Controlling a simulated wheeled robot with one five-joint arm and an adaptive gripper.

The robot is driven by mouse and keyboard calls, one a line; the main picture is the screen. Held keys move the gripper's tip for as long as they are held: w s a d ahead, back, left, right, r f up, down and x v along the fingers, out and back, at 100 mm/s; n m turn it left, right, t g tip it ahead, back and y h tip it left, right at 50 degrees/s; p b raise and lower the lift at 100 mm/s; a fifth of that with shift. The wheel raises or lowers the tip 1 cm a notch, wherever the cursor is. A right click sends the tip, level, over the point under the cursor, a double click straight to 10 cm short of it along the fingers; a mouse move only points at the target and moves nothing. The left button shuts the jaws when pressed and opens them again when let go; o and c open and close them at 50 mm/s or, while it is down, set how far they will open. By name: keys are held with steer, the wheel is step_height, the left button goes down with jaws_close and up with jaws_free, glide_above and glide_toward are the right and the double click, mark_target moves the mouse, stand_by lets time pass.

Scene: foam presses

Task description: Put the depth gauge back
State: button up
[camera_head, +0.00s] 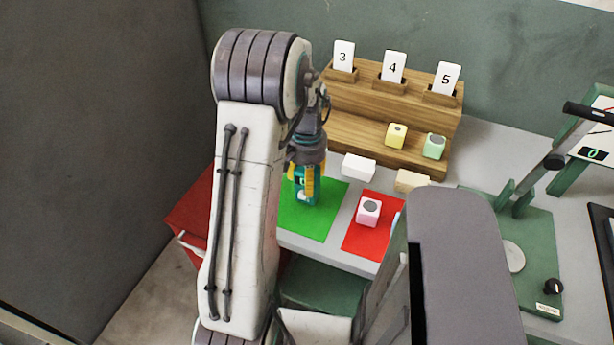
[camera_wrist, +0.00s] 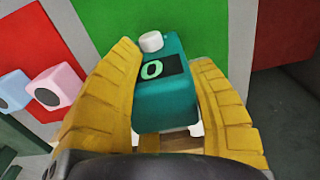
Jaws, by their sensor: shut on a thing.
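The depth gauge is a teal box with a dark display reading 0 and a white knob. In the wrist view the gauge (camera_wrist: 165,90) sits between the two yellow fingers of my gripper (camera_wrist: 170,110), which is shut on it. In the head view my gripper (camera_head: 305,178) points down over the green mat (camera_head: 322,222), with the teal gauge (camera_head: 306,196) in its fingers. I cannot tell whether the gauge touches the mat. The gauge's lower part is partly hidden by the fingers.
A pink block (camera_head: 368,210) stands on the red mat (camera_head: 360,238). White (camera_head: 358,167) and beige (camera_head: 411,181) foam blocks lie before a wooden rack (camera_head: 350,118) with cards 3, 4, 5 and yellow (camera_head: 396,135) and green (camera_head: 433,146) blocks. A green press (camera_head: 535,240) stands right.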

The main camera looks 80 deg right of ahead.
steer(key=shift+f, duration=0.35)
steer(key=shift+f, duration=0.1)
steer(key=o, duration=1.2)
